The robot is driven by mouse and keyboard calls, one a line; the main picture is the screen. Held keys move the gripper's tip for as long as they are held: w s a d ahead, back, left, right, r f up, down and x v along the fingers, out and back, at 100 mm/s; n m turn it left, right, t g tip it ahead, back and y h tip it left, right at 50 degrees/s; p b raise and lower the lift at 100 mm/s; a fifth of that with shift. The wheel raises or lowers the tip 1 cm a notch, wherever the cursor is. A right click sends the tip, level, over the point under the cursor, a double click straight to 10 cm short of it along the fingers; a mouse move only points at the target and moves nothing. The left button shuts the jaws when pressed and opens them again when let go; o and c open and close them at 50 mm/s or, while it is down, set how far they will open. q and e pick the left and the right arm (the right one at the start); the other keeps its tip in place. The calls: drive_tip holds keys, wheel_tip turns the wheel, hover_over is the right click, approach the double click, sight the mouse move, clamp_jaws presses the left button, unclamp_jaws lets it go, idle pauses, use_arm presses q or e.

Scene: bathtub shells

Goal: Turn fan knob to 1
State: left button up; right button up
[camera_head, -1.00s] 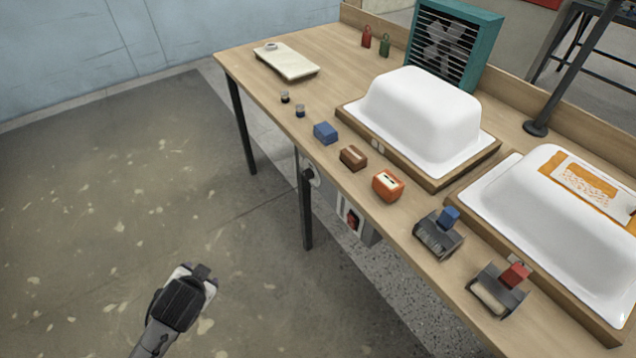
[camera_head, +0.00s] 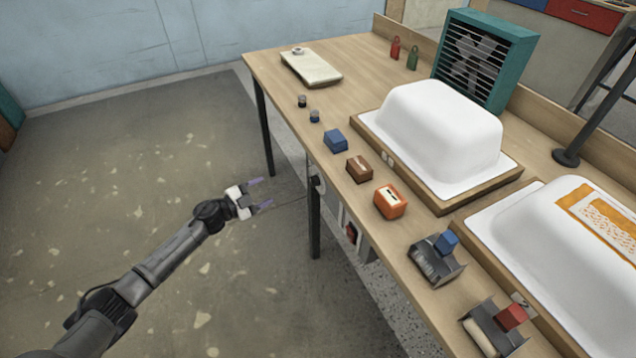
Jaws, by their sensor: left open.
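A teal fan (camera_head: 513,64) with a dark slatted front stands at the back of the wooden table. A dark round knob (camera_head: 317,184) shows below the table's front edge, beside a table leg. It looks like the fan knob, but its setting is too small to read. My left gripper (camera_head: 262,193) is open and empty. In the picture it is left of the knob, apart from it, over the floor in front of the table. My right gripper is out of view.
The wooden table (camera_head: 285,95) carries two white tub shells (camera_head: 440,130) (camera_head: 560,240), small blocks, two tool holders (camera_head: 435,260) and a pale board (camera_head: 311,68). A table leg (camera_head: 314,225) stands close to the knob. The floor at left is clear.

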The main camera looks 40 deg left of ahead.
sight(311, 182)
use_arm(q)
drive_tip(key=w+d+h+b, duration=0.1)
drive_tip(key=w+d, duration=0.2)
drive_tip(key=w+d+h+b, duration=0.1)
drive_tip(key=w+d+b, duration=0.1)
drive_tip(key=w, duration=0.1)
drive_tip(key=w+d+g+h+b, duration=0.1)
drive_tip(key=w+d, duration=0.2)
drive_tip(key=shift+w+d+r+h+b, duration=0.2)
drive_tip(key=shift+d+h+b, duration=0.1)
drive_tip(key=shift+d+b, duration=0.1)
drive_tip(key=shift+x, duration=0.8)
drive_tip(key=c, duration=0.9)
drive_tip(key=shift+m, duration=0.3)
